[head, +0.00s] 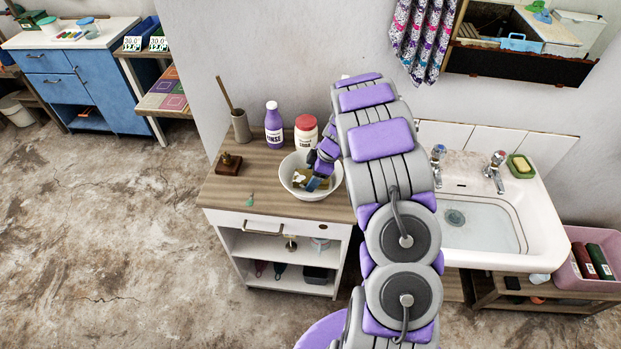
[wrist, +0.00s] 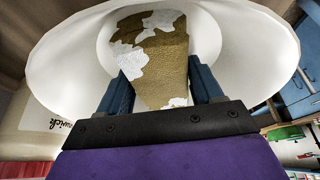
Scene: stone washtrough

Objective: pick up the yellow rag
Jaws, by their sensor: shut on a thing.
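The yellow rag (head: 301,179) is in the white bowl (head: 332,189) on the wooden top of the small cabinet. In the wrist view, the rag (wrist: 165,55) is mustard yellow with white patches. My gripper (head: 316,181) reaches down into the bowl from the upper right. In the wrist view, my gripper (wrist: 160,88) has its two blue fingers on either side of the rag and is shut on it. The bowl's rim (wrist: 262,60) surrounds the rag and fingertips there. I cannot tell whether the rag touches the bowl's bottom.
A purple rinse bottle (head: 273,125) and a red-lidded white jar (head: 306,132) stand close behind the bowl. A brush holder (head: 241,126) and a brown block (head: 229,164) are to its left. The sink (head: 516,200) is at right, with soap in a green dish (head: 521,166).

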